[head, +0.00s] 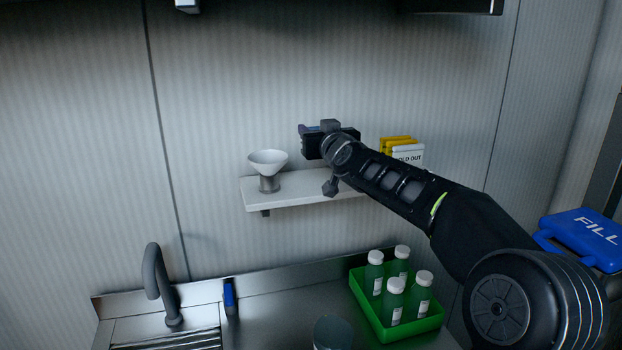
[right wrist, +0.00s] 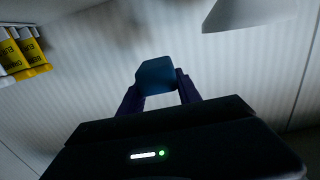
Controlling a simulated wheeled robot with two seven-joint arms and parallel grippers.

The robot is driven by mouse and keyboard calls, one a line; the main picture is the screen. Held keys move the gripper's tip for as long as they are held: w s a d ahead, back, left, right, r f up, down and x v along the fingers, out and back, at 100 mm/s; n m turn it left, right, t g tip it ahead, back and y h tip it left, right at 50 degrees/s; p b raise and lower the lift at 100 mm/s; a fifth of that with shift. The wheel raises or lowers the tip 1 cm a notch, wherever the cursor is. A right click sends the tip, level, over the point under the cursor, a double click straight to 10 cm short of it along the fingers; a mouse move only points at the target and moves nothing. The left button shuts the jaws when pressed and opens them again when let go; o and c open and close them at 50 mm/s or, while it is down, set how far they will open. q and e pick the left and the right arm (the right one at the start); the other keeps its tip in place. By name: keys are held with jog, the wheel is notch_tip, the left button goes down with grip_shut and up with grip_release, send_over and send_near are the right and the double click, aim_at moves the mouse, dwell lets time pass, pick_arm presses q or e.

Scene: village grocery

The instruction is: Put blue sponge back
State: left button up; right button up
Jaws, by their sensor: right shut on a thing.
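My right gripper (head: 308,129) is in front of the wall shelf, above its surface, between the white funnel and the yellow signs. In the right wrist view, its two dark purple fingers (right wrist: 157,95) are shut on a dark blue block (right wrist: 155,74), which looks like the blue sponge. In the head view the held block is mostly hidden by the gripper. The shelf (head: 290,193) is pale and narrow, partly hidden by my right arm. My left gripper is not in view.
A white funnel (head: 268,160) stands on the shelf's left part; yellow signs (head: 395,142) and a white "SOLD OUT" sign (head: 408,154) are on the right. Below, a blue item (head: 229,294) stands near the faucet (head: 158,285). A green crate (head: 368,318) holds several bottles.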

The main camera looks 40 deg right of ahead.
jog(key=shift+s, duration=0.1)
jog(key=b, duration=0.5)
send_over(316, 184)
notch_tip(316, 184, down, 6)
jog(key=shift+a+f, duration=0.1)
jog(key=shift+f, duration=0.1)
jog(key=shift+r, duration=0.1)
jog(key=shift+f+b, duration=0.75)
jog(key=shift+f, duration=1.15)
jog(key=shift+f, duration=0.15)
jog(key=o, duration=1.3)
